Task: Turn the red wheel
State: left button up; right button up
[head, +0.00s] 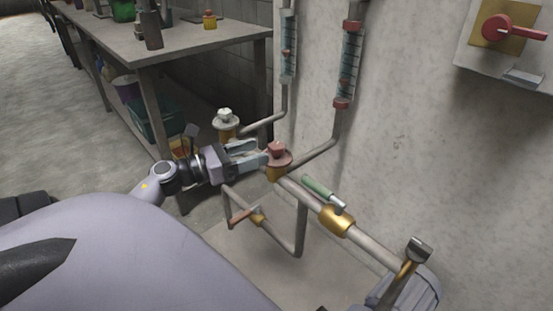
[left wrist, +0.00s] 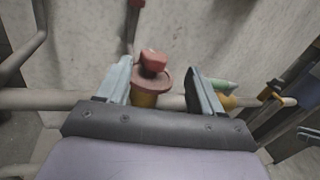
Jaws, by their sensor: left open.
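The red wheel (head: 278,156) is a faded red disc with a raised knob, on a brass valve body on the pipe in the head view. It also shows in the left wrist view (left wrist: 152,76), between the two fingers. My left gripper (head: 254,154) is open, with its pale fingers pointing at the wheel from the left. In the left wrist view the left gripper (left wrist: 166,88) has one finger on each side of the wheel, with gaps visible. I cannot tell whether the fingertips reach fully past it.
A white-topped valve (head: 226,118) stands behind the left gripper. A green-handled valve (head: 322,192) sits on the pipe to the right of the wheel. Tube gauges (head: 349,65) hang on the wall. A workbench (head: 190,42) stands at the back left; a red-handled switch (head: 510,29) is at upper right.

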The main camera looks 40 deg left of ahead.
aim_at(277, 145)
pick_arm(q)
jog(key=shift+m, duration=0.8)
jog(key=shift+a+f+b+x, duration=0.15)
jog(key=shift+x, duration=1.6)
jog(key=shift+a+f+b+x, duration=0.1)
jog(key=shift+a+b+x, duration=0.05)
jog(key=shift+x, duration=1.55)
jog(key=shift+w, duration=0.15)
jog(key=shift+c, duration=0.4)
jog(key=c, duration=0.9)
